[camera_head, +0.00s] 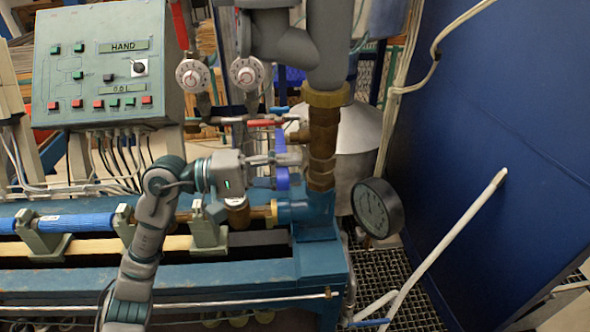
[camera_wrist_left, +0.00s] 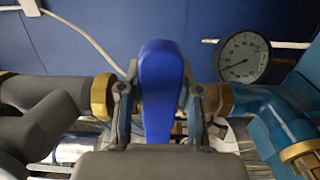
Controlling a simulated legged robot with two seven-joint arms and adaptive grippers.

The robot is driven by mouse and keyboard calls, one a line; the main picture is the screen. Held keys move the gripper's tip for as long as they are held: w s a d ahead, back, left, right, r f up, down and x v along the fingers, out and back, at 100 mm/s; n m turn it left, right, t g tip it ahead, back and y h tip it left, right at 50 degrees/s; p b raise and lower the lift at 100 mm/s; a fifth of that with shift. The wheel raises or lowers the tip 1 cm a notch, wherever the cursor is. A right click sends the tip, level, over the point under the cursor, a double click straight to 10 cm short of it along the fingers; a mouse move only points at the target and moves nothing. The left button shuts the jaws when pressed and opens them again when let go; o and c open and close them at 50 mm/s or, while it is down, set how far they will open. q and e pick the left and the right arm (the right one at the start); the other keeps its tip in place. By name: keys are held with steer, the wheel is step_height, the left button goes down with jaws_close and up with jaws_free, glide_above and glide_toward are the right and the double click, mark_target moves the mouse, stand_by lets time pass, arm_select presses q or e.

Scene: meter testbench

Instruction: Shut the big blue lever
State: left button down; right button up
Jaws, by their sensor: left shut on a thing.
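The big blue lever (camera_head: 282,179) stands upright beside the vertical brass pipe fittings in the head view. In the left wrist view the blue lever (camera_wrist_left: 160,85) fills the middle, with its broad face towards the camera and its rounded end up. My left gripper (camera_head: 287,161) reaches in from the left and is shut on the lever, with part of the lever showing above and below the fingers. In the left wrist view the fingers of the left gripper (camera_wrist_left: 160,108) stand on either side of the lever. My right gripper is in neither view.
Brass fittings (camera_head: 322,150) and a thick grey pipe (camera_head: 328,45) stand just right of the gripper. A red-handled valve (camera_head: 265,123) sits above it. A round gauge (camera_head: 378,208) is lower right. A control panel (camera_head: 105,65) stands at the back left.

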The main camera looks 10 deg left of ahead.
arm_select(q)
steer(key=shift+f, duration=0.35)
